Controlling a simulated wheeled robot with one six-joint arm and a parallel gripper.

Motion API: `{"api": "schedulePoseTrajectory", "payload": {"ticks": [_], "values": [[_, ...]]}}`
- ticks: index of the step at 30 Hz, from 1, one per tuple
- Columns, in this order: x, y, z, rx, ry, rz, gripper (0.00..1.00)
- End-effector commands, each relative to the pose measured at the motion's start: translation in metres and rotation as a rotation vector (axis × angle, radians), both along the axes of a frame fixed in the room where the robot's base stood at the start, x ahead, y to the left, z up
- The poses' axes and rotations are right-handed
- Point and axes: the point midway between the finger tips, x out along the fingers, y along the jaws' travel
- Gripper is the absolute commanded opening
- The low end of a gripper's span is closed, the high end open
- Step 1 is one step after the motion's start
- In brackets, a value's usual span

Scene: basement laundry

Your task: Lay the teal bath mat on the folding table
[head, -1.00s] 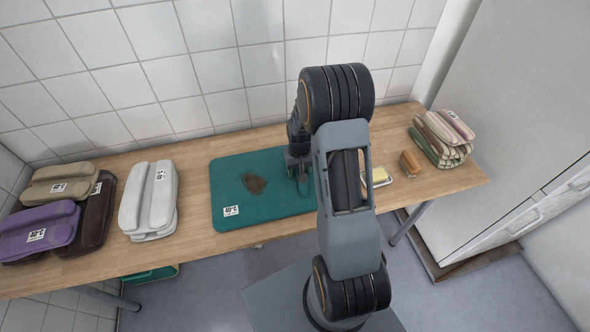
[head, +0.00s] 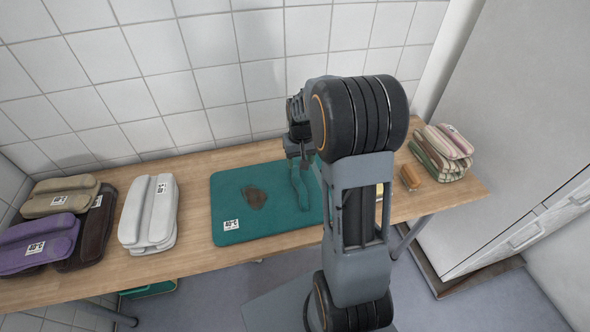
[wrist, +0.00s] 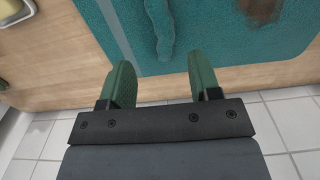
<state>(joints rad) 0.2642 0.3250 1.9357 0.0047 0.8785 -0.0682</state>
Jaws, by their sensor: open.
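The teal bath mat (head: 275,225) lies flat on the folding table (head: 195,255), with a brown stain (head: 254,197) and a white label. A raised teal ridge (head: 299,188) runs along its right part and also shows in the wrist view (wrist: 160,30). My gripper (head: 302,158) is open and empty above the ridge. In the wrist view my gripper's green fingers (wrist: 160,62) stand apart, with nothing between them. My arm hides the mat's right edge in the head view.
A grey folded bundle (head: 150,213) lies left of the mat; purple (head: 38,246), beige and dark brown bundles lie farther left. At the right are an orange-brown brush-like block (head: 410,177) and a striped cloth stack (head: 441,154). A tiled wall stands behind.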

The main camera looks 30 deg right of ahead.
Motion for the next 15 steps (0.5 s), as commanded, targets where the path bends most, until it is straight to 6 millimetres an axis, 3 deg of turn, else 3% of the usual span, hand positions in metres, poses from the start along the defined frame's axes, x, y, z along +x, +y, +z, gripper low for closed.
{"api": "schedulePoseTrajectory", "payload": {"ticks": [5, 9, 15], "values": [[-0.019, 0.02, 0.036, -0.01, -0.048, 0.033, 0.57], [-0.056, 0.048, 0.072, -0.02, -0.12, 0.083, 0.57], [-0.113, 0.079, 0.098, -0.027, -0.215, 0.151, 0.57]]}}
